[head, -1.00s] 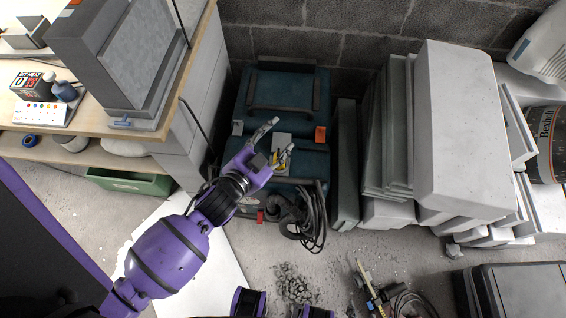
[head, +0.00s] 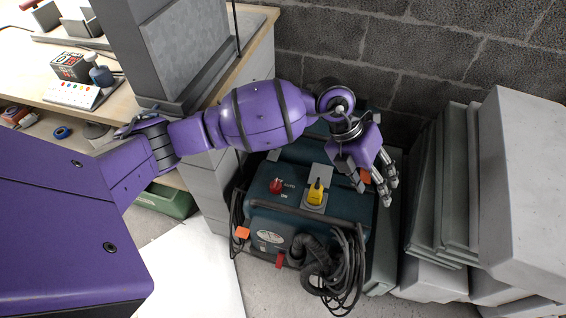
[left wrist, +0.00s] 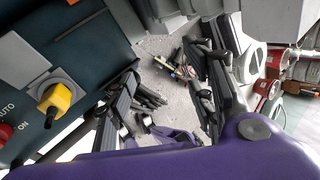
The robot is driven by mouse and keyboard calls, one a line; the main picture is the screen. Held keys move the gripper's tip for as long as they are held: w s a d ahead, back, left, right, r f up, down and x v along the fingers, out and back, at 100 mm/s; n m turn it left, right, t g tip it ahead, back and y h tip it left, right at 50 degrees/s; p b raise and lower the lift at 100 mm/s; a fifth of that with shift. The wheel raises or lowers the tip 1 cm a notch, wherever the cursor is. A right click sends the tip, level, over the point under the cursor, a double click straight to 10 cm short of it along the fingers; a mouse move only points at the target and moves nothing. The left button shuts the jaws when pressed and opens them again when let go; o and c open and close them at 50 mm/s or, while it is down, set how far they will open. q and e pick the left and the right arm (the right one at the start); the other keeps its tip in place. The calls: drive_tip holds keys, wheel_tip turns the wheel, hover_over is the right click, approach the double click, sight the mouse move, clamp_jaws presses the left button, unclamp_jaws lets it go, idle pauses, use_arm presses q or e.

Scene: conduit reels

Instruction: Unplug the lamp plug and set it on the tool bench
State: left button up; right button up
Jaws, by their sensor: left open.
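A yellow plug (head: 316,193) sits in a grey socket plate on top of a teal vacuum unit (head: 262,224). It also shows in the left wrist view (left wrist: 58,97), at the left, with a dark cord end. My left gripper (head: 374,192) is open and empty, to the right of the plug and apart from it. In the left wrist view its fingers (left wrist: 165,105) are spread, with the plug outside them to the left. The wooden bench (head: 38,82) is at upper left. My right gripper is not in view.
A red knob (head: 276,186) sits left of the plug. A coiled black hose and cable (head: 340,270) hang at the unit's front. Grey slabs (head: 525,190) stand at right, and a block wall (head: 420,50) is behind. The bench holds a large grey block (head: 185,45) and small items.

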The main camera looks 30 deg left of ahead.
sight(318, 187)
use_arm(q)
drive_tip(key=a+f+n+y, duration=0.1)
drive_tip(key=a+y, duration=0.1)
drive_tip(key=a, duration=0.2)
drive_tip(key=a+f+y, duration=0.1)
drive_tip(key=a+y, duration=0.1)
drive_tip(key=a, duration=0.2)
drive_tip(key=a+f+n+y, duration=0.1)
drive_tip(key=a+f+y, duration=0.1)
drive_tip(key=a, duration=0.2)
drive_tip(key=shift+s+a+n+y, duration=0.15)
drive_tip(key=shift+s+n+y, duration=0.15)
drive_tip(key=shift+s, duration=0.1)
drive_tip(key=shift+s+a+g, duration=0.15)
drive_tip(key=shift+a+g, duration=0.05)
drive_tip(key=shift+g, duration=0.1)
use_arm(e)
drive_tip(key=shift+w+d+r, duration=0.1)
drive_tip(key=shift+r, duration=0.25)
use_arm(q)
drive_tip(key=shift+d, duration=0.1)
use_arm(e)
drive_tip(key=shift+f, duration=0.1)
